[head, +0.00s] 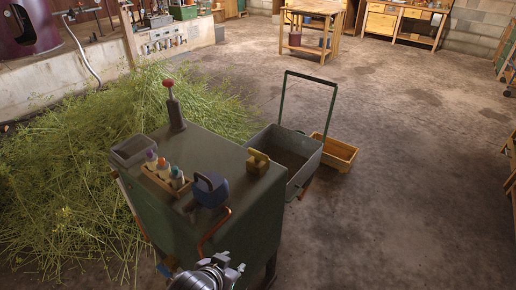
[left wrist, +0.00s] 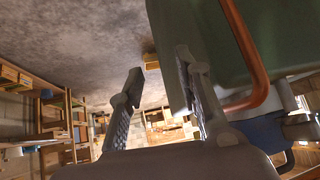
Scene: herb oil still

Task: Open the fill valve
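I cannot make out a part that is clearly the fill valve. A dark red vessel (head: 27,28), perhaps the still, stands at the far left. A panel with several knobs (head: 165,40) is at the back left. A red knob on a dark post (head: 169,84) stands on the green cabinet. My left gripper (head: 232,263) is low at the cabinet's near side, below a copper-coloured bar (head: 213,231). In the left wrist view its two fingers (left wrist: 160,62) are apart with nothing between them, and the bar (left wrist: 250,60) is beside them. My right gripper is not in view.
The green cabinet (head: 262,215) carries a bottle rack (head: 163,183), a blue object (head: 210,188) and a yellow block (head: 257,161). A cart (head: 290,150) and a wooden crate (head: 338,153) stand right of it. Cut herbs (head: 60,190) cover the left floor.

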